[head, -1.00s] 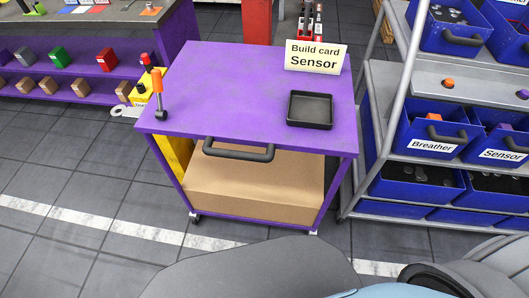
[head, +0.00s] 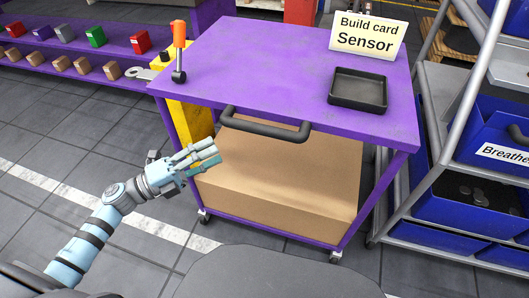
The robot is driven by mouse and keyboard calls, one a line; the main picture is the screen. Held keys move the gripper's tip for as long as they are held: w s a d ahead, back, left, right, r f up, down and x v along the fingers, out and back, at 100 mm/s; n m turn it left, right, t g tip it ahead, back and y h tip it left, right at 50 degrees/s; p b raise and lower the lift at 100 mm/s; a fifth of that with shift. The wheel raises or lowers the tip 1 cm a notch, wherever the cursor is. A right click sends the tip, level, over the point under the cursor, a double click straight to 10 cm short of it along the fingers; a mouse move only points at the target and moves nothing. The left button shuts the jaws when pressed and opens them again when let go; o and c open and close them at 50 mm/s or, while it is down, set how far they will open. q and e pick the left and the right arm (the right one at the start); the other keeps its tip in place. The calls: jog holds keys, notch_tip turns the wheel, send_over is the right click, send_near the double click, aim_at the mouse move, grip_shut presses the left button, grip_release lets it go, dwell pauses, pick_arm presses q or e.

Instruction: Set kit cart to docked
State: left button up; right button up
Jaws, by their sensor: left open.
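The kit cart is a purple wheeled cart (head: 265,60) in the middle of the head view. Its black handle bar (head: 264,125) runs along the near edge of the top. A cardboard box (head: 275,175) fills its lower shelf. My left gripper (head: 203,157) is open and empty, below and left of the handle, in front of the cart's left side, apart from the handle. My right gripper is out of view.
A grey rack (head: 470,50) with blue bins, one labelled "Breathe..." (head: 494,148), stands close to the cart's right. A purple shelf (head: 75,50) with small coloured blocks is at the back left. A yellow item (head: 190,125) is at the cart's left. The left floor is clear.

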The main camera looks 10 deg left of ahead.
aim_at(256, 133)
pick_arm(q)
jog(key=shift+m, duration=0.3)
jog(key=x, duration=0.4)
jog(key=p+x, duration=0.1)
jog(key=x, duration=0.9)
jog(key=shift+s+d+r, duration=0.3)
jog(key=shift+d+r, duration=0.1)
jog(key=shift+r, duration=0.05)
jog(key=shift+c, duration=0.4)
grip_shut()
